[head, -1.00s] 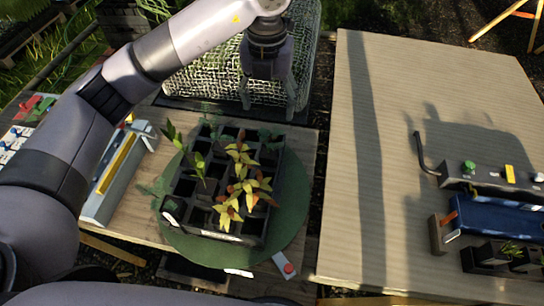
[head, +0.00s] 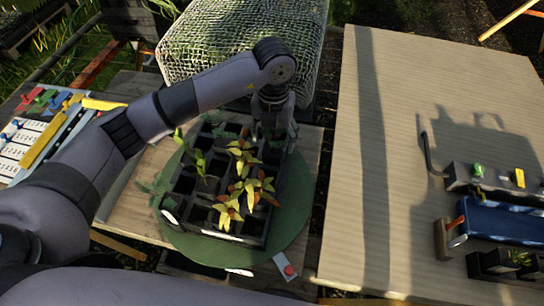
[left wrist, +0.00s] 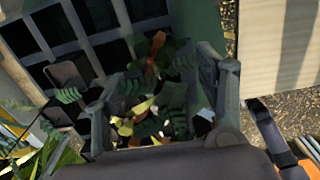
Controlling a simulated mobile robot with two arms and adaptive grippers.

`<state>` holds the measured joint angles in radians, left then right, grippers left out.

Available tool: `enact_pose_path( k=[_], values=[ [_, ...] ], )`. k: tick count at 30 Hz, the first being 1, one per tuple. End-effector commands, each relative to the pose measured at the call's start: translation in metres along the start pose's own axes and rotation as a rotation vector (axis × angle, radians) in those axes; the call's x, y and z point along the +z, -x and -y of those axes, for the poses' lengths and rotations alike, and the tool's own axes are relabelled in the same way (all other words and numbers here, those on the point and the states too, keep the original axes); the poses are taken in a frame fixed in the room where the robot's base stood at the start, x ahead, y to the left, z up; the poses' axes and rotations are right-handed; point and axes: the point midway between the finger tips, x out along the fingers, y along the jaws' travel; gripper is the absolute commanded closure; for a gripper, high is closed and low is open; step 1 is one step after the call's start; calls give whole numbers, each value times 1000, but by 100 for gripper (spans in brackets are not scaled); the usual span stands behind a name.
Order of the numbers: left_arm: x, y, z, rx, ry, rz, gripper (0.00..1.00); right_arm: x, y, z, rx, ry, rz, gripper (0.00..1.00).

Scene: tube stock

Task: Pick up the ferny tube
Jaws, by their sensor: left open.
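The black cell tray (head: 258,232) sits on a round green mat (head: 292,215) and holds several plants. My left gripper (head: 273,132) is low over the tray's back right corner, fingers pointing down. In the left wrist view, its two fingers (left wrist: 163,112) are spread, with dark green ferny leaves (left wrist: 178,122) between them. The tube under these leaves is hidden, and I cannot tell whether a finger touches it. In the head view the gripper covers most of that plant. My right gripper is not in view.
Yellow-orange plants (head: 240,160) stand in the tray close to the gripper. A mesh-covered block (head: 240,45) is right behind.

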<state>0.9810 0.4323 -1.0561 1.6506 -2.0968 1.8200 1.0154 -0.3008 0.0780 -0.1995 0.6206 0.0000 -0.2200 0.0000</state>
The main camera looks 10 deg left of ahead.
Motion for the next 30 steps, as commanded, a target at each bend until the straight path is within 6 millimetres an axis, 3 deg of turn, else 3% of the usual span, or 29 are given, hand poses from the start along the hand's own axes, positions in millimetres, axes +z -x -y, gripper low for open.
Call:
enact_pose_path(
  k=[7,15,24,30],
  values=[
    [0,-16,-2,1,0,-3,35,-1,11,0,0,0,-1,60],
    [2,-54,-4,0,0,-3,35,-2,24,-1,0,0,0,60],
    [3,-59,-4,0,-1,2,36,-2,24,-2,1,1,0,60],
    [3,-59,-4,-1,-1,1,49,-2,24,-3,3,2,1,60]
  ],
)
